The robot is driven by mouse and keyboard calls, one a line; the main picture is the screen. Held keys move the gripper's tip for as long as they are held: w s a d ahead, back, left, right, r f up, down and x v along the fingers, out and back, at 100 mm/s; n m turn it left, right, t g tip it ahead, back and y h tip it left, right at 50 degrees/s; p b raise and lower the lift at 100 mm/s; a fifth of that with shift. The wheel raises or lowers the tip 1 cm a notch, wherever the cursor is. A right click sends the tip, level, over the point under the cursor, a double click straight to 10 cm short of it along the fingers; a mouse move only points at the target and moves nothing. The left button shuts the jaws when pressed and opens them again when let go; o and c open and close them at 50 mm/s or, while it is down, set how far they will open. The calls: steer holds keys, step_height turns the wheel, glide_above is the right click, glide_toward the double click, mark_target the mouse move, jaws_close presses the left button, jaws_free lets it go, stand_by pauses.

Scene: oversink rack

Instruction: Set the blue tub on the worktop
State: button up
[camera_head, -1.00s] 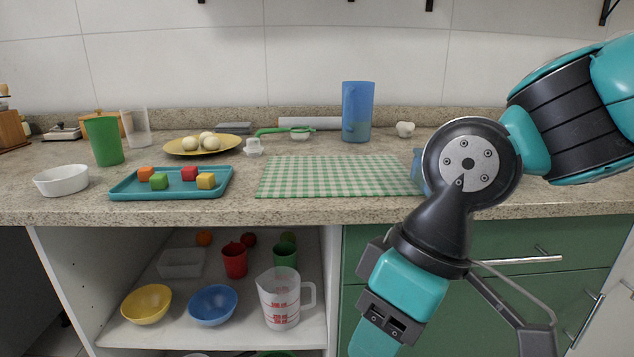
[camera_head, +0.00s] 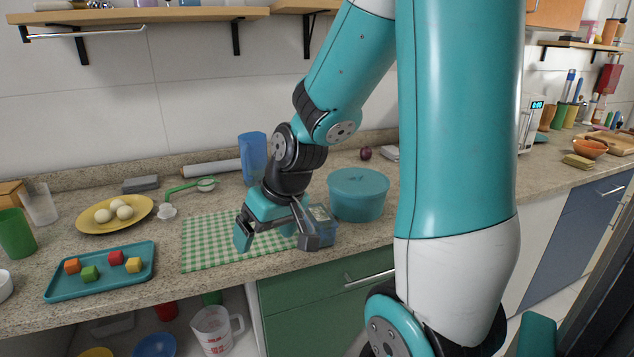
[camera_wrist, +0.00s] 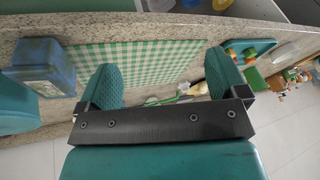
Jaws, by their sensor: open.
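The blue tub (camera_head: 322,232) is a small translucent box with a pale patch on top. It stands on the worktop (camera_head: 205,291) by the right end of the green checked cloth, close to the front edge. My gripper (camera_head: 276,237) is over the cloth with its fingers apart and nothing between them. One finger partly hides the tub in the head view. In the wrist view the tub (camera_wrist: 40,66) lies left of the jaws (camera_wrist: 163,82), outside them, with a gap to the nearer finger.
A teal round container (camera_head: 358,196) stands right of the tub. A blue pitcher (camera_head: 252,155) stands behind the checked cloth (camera_head: 205,243). A teal tray (camera_head: 102,283) with coloured cubes and a yellow plate (camera_head: 88,222) are to the left. The cloth's middle is bare.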

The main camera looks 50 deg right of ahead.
steer(key=s+d+r+m+h+p, duration=0.2)
steer(key=d+r+p, duration=0.25)
steer(key=d, duration=0.35)
steer(key=s+d+r+m+h+p, duration=0.1)
steer(key=d+r+m+p, duration=0.15)
steer(key=d+p, duration=0.35)
glide_toward(319, 214)
steer(key=x, duration=0.6)
steer(key=shift+w+f, duration=0.15)
steer(key=shift+f, duration=0.25)
steer(key=shift+p+x, duration=1.15)
steer(key=shift+x, duration=1.2)
steer(key=shift+w+d+f, duration=0.1)
steer(key=shift+f, duration=0.35)
steer(key=shift+f, duration=0.2)
steer(key=shift+r, duration=0.1)
steer(key=c, duration=1.3)
steer(key=shift+o, duration=0.2)
steer(key=shift+r, duration=0.1)
